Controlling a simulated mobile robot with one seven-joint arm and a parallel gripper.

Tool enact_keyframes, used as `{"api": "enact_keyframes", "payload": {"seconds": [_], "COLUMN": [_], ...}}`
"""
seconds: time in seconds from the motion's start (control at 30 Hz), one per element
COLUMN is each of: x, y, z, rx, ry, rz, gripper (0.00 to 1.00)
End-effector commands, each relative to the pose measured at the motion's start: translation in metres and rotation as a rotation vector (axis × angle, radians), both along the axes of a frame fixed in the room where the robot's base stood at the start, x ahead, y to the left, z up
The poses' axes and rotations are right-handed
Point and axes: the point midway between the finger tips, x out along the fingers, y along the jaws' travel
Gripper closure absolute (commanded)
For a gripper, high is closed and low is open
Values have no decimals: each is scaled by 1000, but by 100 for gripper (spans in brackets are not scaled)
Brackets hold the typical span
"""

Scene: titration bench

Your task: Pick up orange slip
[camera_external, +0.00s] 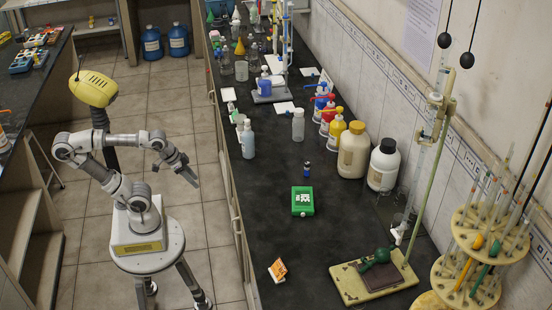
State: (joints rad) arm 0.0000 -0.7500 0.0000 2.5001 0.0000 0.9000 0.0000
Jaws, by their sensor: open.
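The orange slip (278,269) is a small orange piece with lighter markings. It sits near the front left edge of the black bench top (262,222), in the lower middle of the external view, and looks tilted or propped up. My gripper (190,176) is open and empty, out over the floor to the left of the bench. It is well apart from the slip, farther up and left in the picture. Nothing hides the slip.
A green box (302,201) lies behind the slip, with a small dark vial (306,170) beyond. A burette stand base (374,280) stands right of the slip. White and yellow bottles (353,150) line the wall side. The bench around the slip is clear.

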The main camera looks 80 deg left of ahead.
Motion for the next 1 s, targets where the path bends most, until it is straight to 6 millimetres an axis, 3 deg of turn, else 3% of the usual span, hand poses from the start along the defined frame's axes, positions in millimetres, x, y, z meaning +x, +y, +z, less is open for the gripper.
{"api": "enact_keyframes", "payload": {"seconds": [0.33, 0.47, 0.67, 1.0], "x": [0, 8, 39, 102], "y": [0, -9, -51, -145], "z": [0, 5, 16, 24], "rx": [-2, -49, -256, -652], "ry": [1, 26, 147, 476], "rz": [2, 41, 225, 647], "gripper": [61, 61, 61, 61]}}
